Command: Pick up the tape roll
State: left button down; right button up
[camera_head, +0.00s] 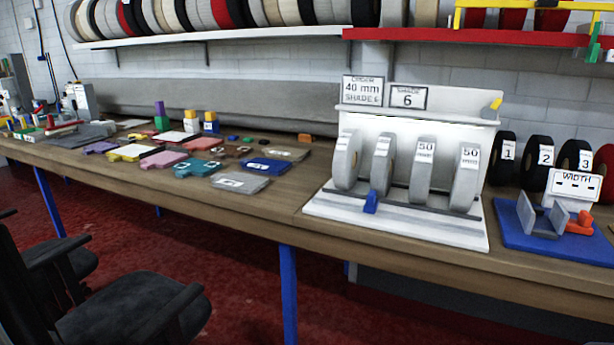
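Several grey tape rolls stand upright in a row on a white rack (400,225). The leftmost roll (347,160) and the second roll (382,164) have labels too small to read. The third roll (423,170) and the rightmost roll (466,178) carry labels that seem to read 50. A sign (362,91) above reads 40 mm, shade 6, and another sign (408,97) shows a 6. A blue clip (371,202) sits at the rack's front rail. Neither of my grippers is in view.
Black rolls numbered 1 (506,160), 2 (538,164) and 3 (574,168) stand right of the rack. A blue width-gauge base (515,240) is at the right. Coloured sample pieces (240,183) cover the left table (255,205). Chairs (130,308) stand in front, left.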

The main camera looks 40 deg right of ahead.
aim_at(382, 163)
jog(key=z, duration=0.6)
jog(key=i, duration=0.45)
jog(key=z, duration=0.35)
